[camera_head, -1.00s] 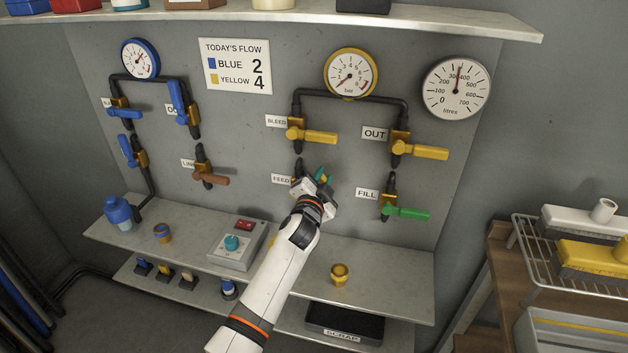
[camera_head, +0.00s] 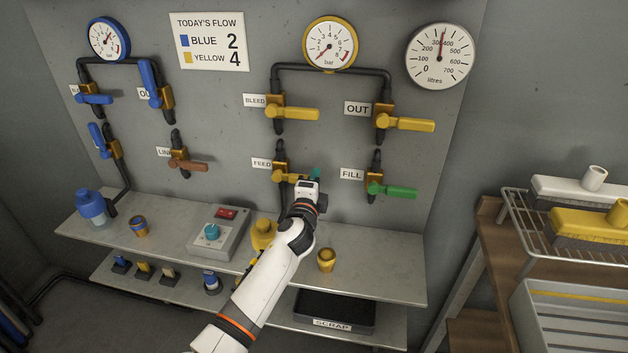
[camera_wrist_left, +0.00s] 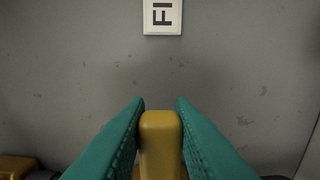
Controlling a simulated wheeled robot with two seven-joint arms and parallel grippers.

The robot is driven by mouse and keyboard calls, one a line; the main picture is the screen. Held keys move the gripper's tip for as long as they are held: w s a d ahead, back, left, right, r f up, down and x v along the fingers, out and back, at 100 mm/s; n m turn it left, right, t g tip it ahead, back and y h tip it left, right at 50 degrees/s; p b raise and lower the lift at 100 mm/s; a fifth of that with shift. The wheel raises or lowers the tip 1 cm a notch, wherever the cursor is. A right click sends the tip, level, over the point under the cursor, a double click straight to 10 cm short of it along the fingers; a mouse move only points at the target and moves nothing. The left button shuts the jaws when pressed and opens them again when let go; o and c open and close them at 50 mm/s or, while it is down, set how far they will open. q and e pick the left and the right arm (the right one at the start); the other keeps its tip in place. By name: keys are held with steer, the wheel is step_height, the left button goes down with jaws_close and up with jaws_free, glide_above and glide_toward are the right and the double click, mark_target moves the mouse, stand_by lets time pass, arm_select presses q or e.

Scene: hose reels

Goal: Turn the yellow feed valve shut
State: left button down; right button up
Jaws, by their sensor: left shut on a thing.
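The yellow feed valve (camera_head: 287,176) is on the wall panel, just right of the FEED label (camera_head: 262,163). Its lever points right, about level, across the upright pipe, and its outer end is partly hidden by my left gripper (camera_head: 311,178). In the left wrist view the teal fingers (camera_wrist_left: 160,120) lie on both sides of the yellow lever (camera_wrist_left: 160,148), shut on it. My right gripper is not in view.
The yellow bleed valve (camera_head: 296,114) is above, the yellow out valve (camera_head: 408,124) upper right, and the green fill valve (camera_head: 392,190) to the right. Below, a shelf (camera_head: 380,262) holds a brass fitting (camera_head: 326,260) and a control box (camera_head: 218,235).

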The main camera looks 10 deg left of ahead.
arm_select(q)
steer(key=shift+f, duration=0.2)
stand_by(0.3)
steer(key=c, duration=1.2)
jaws_free()
steer(key=shift+c, duration=0.2)
steer(key=s, duration=1.2)
steer(key=shift+a+p, duration=0.2)
steer(key=shift+p, duration=0.25)
